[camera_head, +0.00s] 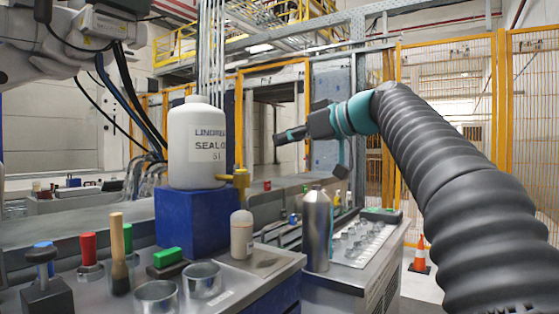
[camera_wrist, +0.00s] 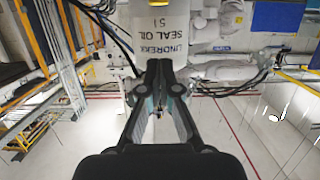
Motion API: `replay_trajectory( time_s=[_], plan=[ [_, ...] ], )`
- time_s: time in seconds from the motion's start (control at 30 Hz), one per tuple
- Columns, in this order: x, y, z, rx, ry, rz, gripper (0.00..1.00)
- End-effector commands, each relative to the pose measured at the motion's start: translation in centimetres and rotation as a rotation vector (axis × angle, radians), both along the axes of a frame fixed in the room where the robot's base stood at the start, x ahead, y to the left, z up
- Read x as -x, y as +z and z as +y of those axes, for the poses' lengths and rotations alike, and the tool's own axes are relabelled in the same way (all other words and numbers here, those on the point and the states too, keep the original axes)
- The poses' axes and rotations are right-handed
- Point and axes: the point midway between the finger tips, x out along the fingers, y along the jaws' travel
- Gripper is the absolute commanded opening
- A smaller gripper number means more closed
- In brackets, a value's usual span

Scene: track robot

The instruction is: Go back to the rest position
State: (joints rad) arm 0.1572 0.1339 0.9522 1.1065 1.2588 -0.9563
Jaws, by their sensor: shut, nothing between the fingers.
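My gripper (camera_head: 284,137) is raised in the air in the middle of the head view, pointing left, with my black ribbed arm reaching in from the right. Its fingers are shut and nothing shows between their tips in the wrist view (camera_wrist: 158,66). The white seal oil bottle (camera_head: 197,143) stands upright on a blue block (camera_head: 190,222), left of my gripper and apart from it in the head view. The bottle's lettering also shows beyond the fingers in the wrist view (camera_wrist: 165,22).
Below my gripper, a steel bottle (camera_head: 316,230) stands on the bench beside a tray of small metal parts (camera_head: 362,243). Metal cups (camera_head: 203,280), brushes and a small beige bottle (camera_head: 242,235) stand at front left. Yellow mesh fencing (camera_head: 530,130) and an orange cone (camera_head: 420,256) are at right.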

Motion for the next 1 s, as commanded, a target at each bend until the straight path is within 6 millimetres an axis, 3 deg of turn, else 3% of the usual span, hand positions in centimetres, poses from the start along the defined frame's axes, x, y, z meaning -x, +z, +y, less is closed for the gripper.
replay_trajectory(
  time_s=[0.3,0.5,0.63,0.77,1.0],
  plan=[
    [-0.8,-0.5,-0.6,-0.065,-0.070,0.099,0.00],
    [-3.8,-8.7,-3.3,-0.087,-0.250,0.357,0.00],
    [-3.2,-14.9,-5.1,-0.072,-0.389,0.521,0.00],
    [-0.5,-21.0,-6.5,-0.034,-0.523,0.660,0.00],
    [7.7,-31.1,-8.7,0.077,-0.729,0.825,0.00]
  ],
)
